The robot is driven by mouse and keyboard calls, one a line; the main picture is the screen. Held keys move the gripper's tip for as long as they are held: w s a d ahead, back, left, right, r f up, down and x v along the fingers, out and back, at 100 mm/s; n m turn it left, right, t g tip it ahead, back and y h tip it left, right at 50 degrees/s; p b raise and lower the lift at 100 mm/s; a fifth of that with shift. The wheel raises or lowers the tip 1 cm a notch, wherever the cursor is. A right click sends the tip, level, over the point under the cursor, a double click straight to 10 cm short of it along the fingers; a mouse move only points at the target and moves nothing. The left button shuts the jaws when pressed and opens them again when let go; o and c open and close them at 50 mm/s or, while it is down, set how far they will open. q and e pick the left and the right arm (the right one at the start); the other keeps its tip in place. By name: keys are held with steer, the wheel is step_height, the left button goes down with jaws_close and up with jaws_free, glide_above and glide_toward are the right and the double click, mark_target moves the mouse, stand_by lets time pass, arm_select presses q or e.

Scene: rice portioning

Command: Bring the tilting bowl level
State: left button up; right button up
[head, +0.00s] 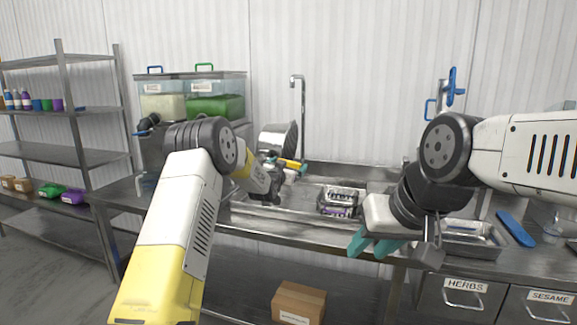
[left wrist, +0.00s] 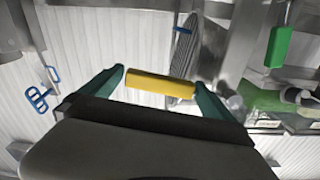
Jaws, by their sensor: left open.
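The tilting bowl (head: 279,138) is a grey metal dish standing steeply tilted at the back of the counter. Part of its ribbed face (left wrist: 184,55) shows in the left wrist view. Its yellow handle (head: 292,163) sticks out in front, low on the bowl. In the left wrist view the yellow handle (left wrist: 160,84) lies between the teal fingertips of my left gripper (left wrist: 154,80), which is open with gaps visible beside the handle. My left arm partly hides this area in the head view. My right gripper (head: 373,246) has its teal fingers apart and empty, over the counter's front edge.
Clear bins (head: 190,97) with blue and green handles stand behind my left arm. A tall tap (head: 297,110) rises behind the bowl.

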arm_select(q)
steer(key=shift+w+d, duration=0.1)
steer(key=shift+w, duration=0.35)
steer(key=shift+c, duration=0.2)
steer(key=c, duration=1.9)
steer(key=shift+o, duration=0.2)
steer(key=shift+r, duration=0.15)
